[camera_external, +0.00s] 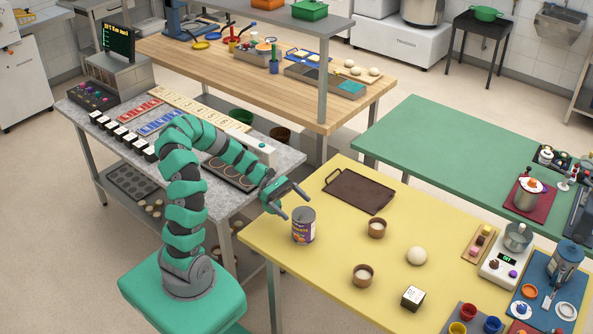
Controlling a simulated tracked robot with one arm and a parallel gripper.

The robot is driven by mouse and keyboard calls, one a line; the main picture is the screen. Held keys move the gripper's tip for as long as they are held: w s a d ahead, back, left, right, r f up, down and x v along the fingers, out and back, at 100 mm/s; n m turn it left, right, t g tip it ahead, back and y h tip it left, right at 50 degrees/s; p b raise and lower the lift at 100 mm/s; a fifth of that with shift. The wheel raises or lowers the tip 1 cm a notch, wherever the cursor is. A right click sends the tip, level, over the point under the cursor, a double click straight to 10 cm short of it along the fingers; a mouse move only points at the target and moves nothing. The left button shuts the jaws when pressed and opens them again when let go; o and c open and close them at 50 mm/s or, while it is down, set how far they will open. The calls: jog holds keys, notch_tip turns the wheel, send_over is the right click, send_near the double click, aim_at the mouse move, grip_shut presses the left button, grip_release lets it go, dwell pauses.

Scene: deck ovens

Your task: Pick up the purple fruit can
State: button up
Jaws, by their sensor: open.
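The purple fruit can (303,231) stands upright on the yellow table near its left end. It has a purple label with orange markings and a grey metal upper part. My gripper (294,203) is open, just above and left of the can, with its fingers pointing right and downward. It holds nothing. In this view one finger comes close to the can's top rim; I cannot tell whether they touch.
A dark brown tray (349,207) lies behind the can. A grey counter (283,159) is behind my arm.

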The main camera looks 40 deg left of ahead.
aim_at(301, 212)
jog(key=shift+x, duration=2.75)
jog(key=shift+a+f, duration=0.1)
jog(key=shift+f, duration=0.05)
jog(key=c, duration=2)
